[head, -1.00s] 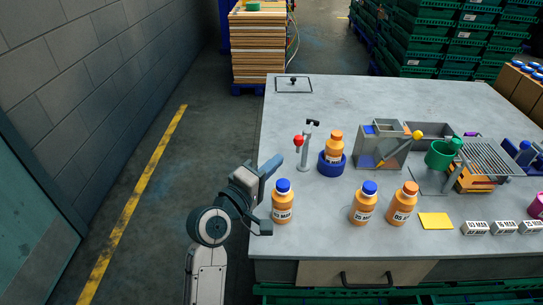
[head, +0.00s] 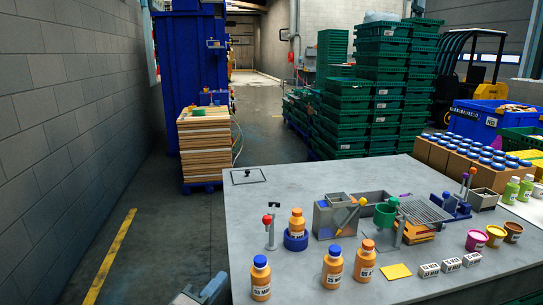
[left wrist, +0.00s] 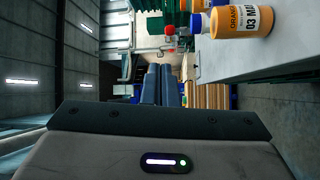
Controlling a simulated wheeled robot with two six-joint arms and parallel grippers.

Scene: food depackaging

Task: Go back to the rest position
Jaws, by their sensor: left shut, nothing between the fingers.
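My left gripper (head: 205,290) shows at the bottom edge of the head view, left of the table, with most of its arm out of frame. In the left wrist view its two blue-grey fingers (left wrist: 163,84) lie close together, shut and empty. An orange bottle with a blue cap (head: 261,280) stands upright near the table's left front corner, right of the gripper and apart from it. This bottle also shows at the top right of the left wrist view (left wrist: 243,20). My right gripper is not in view.
The grey table (head: 262,205) holds two more front bottles (head: 332,270), a bottle in a blue ring (head: 297,225), a red-knobbed stand (head: 270,232), a metal fixture (head: 335,218) and a yellow pad (head: 394,271). A block wall (head: 70,130) stands left; the floor between is clear.

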